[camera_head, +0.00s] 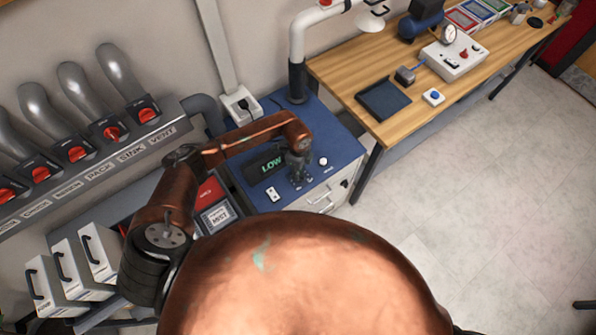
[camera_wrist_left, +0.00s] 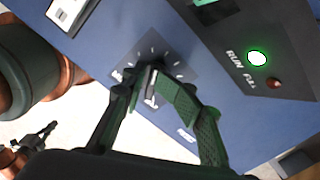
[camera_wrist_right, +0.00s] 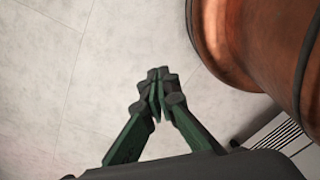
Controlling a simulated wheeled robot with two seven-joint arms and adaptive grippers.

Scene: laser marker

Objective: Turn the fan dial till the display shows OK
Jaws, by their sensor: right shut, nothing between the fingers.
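The fan dial (camera_wrist_left: 151,98) has a grey knob with a white mark on a dark scale plate in the left wrist view. My left gripper (camera_wrist_left: 146,76) has its fingers on both sides of the knob and appears shut on it. In the head view my left gripper (camera_head: 298,170) hides most of the dial on the blue unit top (camera_head: 336,142). The display (camera_head: 270,165) reads LOW in green. It is only partly in the left wrist view, cut by the top edge. My right gripper (camera_wrist_right: 155,85) is shut and empty above the floor.
A white round knob (camera_head: 323,161) and a white switch plate (camera_head: 272,195) sit on the unit top. A RUN lamp (camera_wrist_left: 257,58) glows beside a dull red FULL lamp (camera_wrist_left: 273,83). A wooden bench (camera_head: 440,105) stands at the right. Open floor lies in front.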

